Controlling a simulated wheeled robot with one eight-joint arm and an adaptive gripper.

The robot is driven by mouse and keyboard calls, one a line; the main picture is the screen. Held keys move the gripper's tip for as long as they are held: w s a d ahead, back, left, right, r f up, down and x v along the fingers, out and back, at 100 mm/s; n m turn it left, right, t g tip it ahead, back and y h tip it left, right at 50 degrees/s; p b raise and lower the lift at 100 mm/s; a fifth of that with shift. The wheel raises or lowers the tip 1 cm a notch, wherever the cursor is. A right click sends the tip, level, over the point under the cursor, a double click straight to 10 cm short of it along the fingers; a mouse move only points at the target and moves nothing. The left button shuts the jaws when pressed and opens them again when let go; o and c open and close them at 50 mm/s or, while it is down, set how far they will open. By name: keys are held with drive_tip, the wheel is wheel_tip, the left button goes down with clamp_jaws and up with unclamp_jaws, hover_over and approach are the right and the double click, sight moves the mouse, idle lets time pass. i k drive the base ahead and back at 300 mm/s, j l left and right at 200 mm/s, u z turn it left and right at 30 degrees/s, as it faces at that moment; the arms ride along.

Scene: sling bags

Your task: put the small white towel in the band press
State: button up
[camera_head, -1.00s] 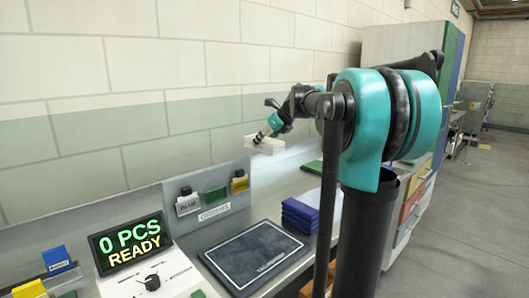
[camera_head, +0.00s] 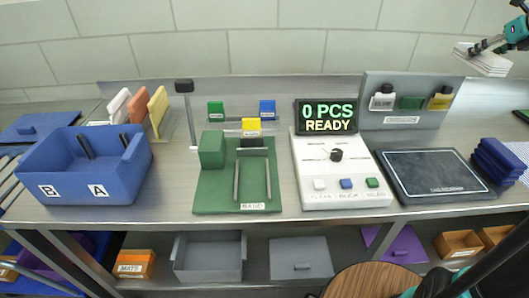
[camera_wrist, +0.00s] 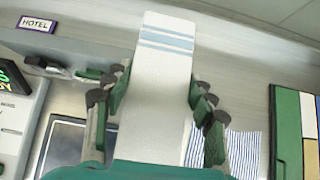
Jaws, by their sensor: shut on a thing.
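My gripper (camera_wrist: 156,105) is shut on a folded white towel (camera_wrist: 158,75) with pale blue stripes near its far end. Its fingers close on both sides of the towel. In the head view the towel (camera_head: 482,60) hangs in the air at the top right, with my gripper (camera_head: 487,46) partly cut off by the frame edge. The band press (camera_head: 208,199) is a green base labelled BAND, with a green block at its left, upright posts and a yellow tab at its back. It stands mid-bench, well left of the towel, and no towel shows in it.
A blue bin marked B and A (camera_head: 70,185) stands left of the press. Right of it are a white control panel (camera_head: 335,180) reading "0 PCS READY", a dark flat pad (camera_head: 435,172) and a blue stack (camera_head: 497,160). A tall post (camera_head: 188,115) rises behind the press.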

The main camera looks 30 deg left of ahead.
sight(252, 177)
drive_tip(key=k+j, duration=0.3)
drive_tip(key=j, duration=0.2)
drive_tip(key=k+j, duration=0.3)
drive_tip(key=j, duration=0.2)
drive_tip(key=k+j, duration=0.35)
drive_tip(key=j, duration=0.15)
drive_tip(key=k+j, duration=0.3)
drive_tip(key=j, duration=0.2)
drive_tip(key=k+j, duration=0.3)
drive_tip(key=j, duration=0.15)
drive_tip(key=j+z, duration=0.05)
